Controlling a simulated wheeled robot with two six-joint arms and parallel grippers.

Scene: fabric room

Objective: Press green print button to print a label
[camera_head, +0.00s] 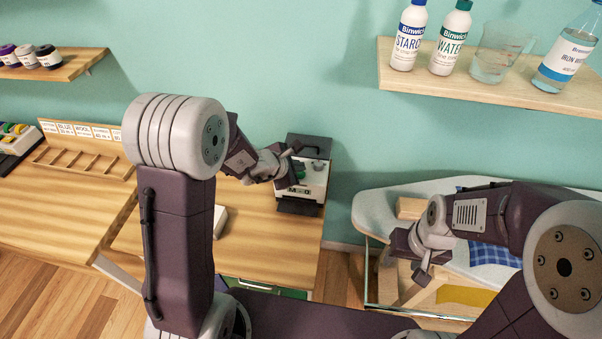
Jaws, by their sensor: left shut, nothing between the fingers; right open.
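The label printer (312,184) is a small light-grey and black machine at the right end of the wooden table. A green button (319,167) shows on its top face, partly covered by my gripper. My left gripper (296,170) is shut and empty, with its fingers over the printer's top near the green part. I cannot tell whether the fingertips touch the button. My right gripper (422,272) is open and empty, beside the ironing board's left end.
The wooden table (60,205) has a rack with labelled cards (80,130) at its back. An ironing board (375,208) with blue checked cloth (492,252) stands right. A wall shelf (480,86) holds bottles and a measuring jug (497,55). The left table surface is clear.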

